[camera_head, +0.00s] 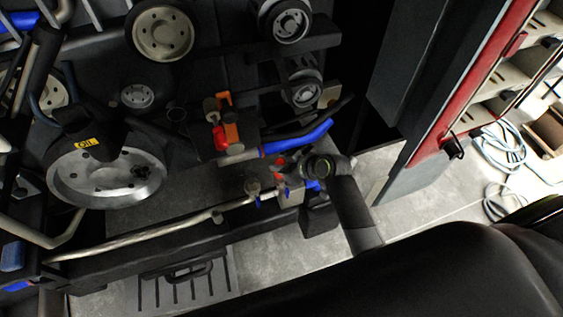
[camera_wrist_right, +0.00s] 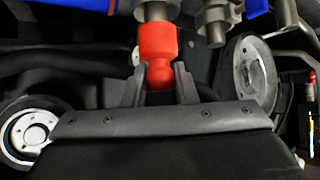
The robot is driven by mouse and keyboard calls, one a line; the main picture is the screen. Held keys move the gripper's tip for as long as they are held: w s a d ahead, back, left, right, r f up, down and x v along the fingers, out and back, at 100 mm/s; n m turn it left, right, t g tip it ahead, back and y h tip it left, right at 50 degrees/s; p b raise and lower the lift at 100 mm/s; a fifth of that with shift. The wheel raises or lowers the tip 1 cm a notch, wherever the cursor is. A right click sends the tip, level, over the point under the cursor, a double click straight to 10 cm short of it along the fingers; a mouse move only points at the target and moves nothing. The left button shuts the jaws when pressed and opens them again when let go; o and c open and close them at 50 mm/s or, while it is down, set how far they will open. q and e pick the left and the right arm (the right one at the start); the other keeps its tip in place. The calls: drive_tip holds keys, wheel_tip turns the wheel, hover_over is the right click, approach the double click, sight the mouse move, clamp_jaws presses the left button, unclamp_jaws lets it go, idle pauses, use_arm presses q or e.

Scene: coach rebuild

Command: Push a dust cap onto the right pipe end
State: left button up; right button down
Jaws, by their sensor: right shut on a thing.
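In the right wrist view my right gripper (camera_wrist_right: 158,88) is shut on a red dust cap (camera_wrist_right: 160,55). The far face of the cap meets a pale metal pipe end (camera_wrist_right: 155,12) in line with it. I cannot tell how deep the pipe sits in the cap. A second, bare metal fitting (camera_wrist_right: 214,22) stands just right of the cap, apart from it. In the head view my right gripper (camera_head: 290,168) is low among the pipes, small and partly hidden by my own wrist. My left gripper does not show.
Blue hose (camera_head: 298,140) and a long metal pipe (camera_head: 150,236) run close by.

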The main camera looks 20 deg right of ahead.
drive_tip(key=shift+f, duration=0.1)
drive_tip(key=shift+f, duration=0.3)
drive_tip(key=shift+f+b, duration=0.15)
drive_tip(key=shift+b, duration=0.2)
drive_tip(key=shift+f+b, duration=0.3)
drive_tip(key=shift+f, duration=0.15)
idle(0.5)
drive_tip(key=shift+f+b, duration=0.4)
drive_tip(key=shift+f, duration=0.2)
drive_tip(key=shift+f+b, duration=0.4)
drive_tip(key=shift+f, duration=0.2)
idle(0.3)
drive_tip(key=c, duration=1.1)
unclamp_jaws()
